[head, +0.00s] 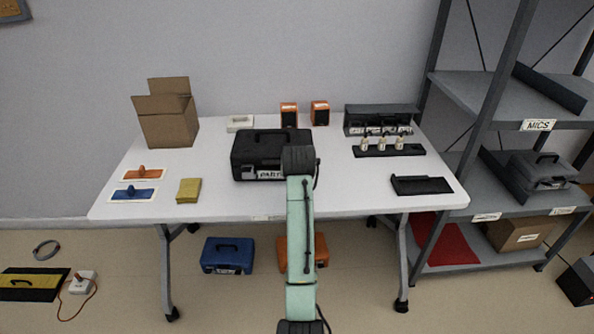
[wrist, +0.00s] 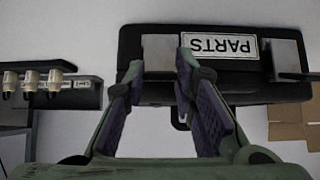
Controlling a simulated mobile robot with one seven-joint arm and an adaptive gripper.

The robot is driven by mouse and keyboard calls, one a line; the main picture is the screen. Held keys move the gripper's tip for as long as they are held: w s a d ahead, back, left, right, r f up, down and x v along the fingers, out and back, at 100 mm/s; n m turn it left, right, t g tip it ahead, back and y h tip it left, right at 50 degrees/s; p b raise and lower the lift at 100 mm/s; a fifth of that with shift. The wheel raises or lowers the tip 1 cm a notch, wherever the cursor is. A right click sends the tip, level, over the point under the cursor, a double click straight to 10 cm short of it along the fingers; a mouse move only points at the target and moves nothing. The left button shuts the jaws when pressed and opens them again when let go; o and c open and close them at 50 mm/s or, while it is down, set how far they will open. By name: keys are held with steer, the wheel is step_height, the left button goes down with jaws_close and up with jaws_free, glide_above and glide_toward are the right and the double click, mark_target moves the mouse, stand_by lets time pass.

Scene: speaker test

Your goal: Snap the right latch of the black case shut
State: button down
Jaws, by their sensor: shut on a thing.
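The black case (head: 258,148) stands on the white table with its lid down and its handle on top. Its PARTS label (wrist: 220,46) appears upside down in the wrist view. The right latch (wrist: 160,50) is a grey plate at the left in the wrist view. The case's left latch (wrist: 288,58) shows beyond the label. My gripper (wrist: 160,70) has its two fingers on either side of the right latch and is shut on it. In the head view my arm hides the right latch and fingers. I cannot tell whether the latch is fastened.
A cardboard box (head: 168,118) and two orange-black speakers (head: 289,114) stand at the back. A yellow pad (head: 188,190) lies to the left. The table's front is mostly clear.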

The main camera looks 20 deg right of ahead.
stand_by(0.4)
steer(key=c, duration=1.3)
jaws_free()
steer(key=v, duration=1.2)
steer(key=shift+w+r, duration=0.1)
